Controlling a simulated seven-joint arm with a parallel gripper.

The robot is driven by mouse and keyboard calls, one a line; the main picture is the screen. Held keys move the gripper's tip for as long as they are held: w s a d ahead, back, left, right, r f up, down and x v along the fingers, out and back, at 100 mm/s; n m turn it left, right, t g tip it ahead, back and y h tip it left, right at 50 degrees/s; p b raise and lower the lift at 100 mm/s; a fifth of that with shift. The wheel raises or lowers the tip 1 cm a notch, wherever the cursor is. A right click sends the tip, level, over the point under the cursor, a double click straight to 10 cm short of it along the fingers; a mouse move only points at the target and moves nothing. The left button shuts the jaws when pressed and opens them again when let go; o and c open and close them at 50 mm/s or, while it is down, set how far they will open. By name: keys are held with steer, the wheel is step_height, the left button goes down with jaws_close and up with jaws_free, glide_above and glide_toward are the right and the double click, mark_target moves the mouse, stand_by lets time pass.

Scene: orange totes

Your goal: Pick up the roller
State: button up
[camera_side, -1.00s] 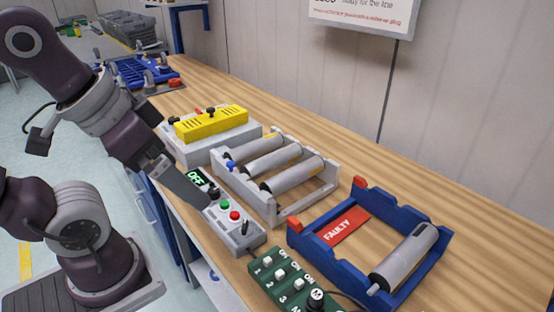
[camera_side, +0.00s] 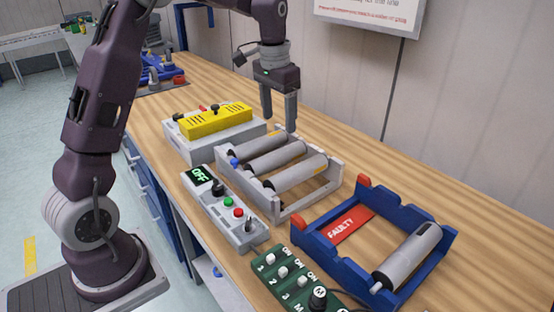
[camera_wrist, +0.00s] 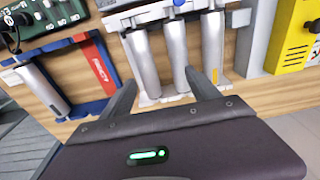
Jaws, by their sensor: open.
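Three grey rollers lie side by side in a light grey rack (camera_side: 330,188): the far roller (camera_side: 262,143), the middle roller (camera_side: 278,157) and the near roller (camera_side: 298,174). Another grey roller (camera_side: 408,256) lies in the right part of a blue tray (camera_side: 345,268) with a red FAULTY label (camera_side: 350,226). My gripper (camera_side: 279,123) points down, open and empty, above the far side of the grey rack. In the wrist view, the fingers (camera_wrist: 162,76) are spread apart, with the rack's rollers (camera_wrist: 177,58) beyond them. The FAULTY tray's roller shows at left (camera_wrist: 40,88).
A grey control box (camera_side: 226,212) reading OFF stands in front of the rack. A green switch panel (camera_side: 288,278) is beside the blue tray. A yellow-topped unit (camera_side: 215,122) stands left of the rack. Bare wooden bench (camera_side: 350,150) lies behind, up to the wall.

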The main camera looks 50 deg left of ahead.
steer(key=g, duration=0.1)
glide_above(278, 151)
step_height(278, 151, down, 8)
steer(key=shift+f, duration=0.15)
step_height(278, 151, down, 7)
steer(key=shift+s, duration=0.1)
jaws_close()
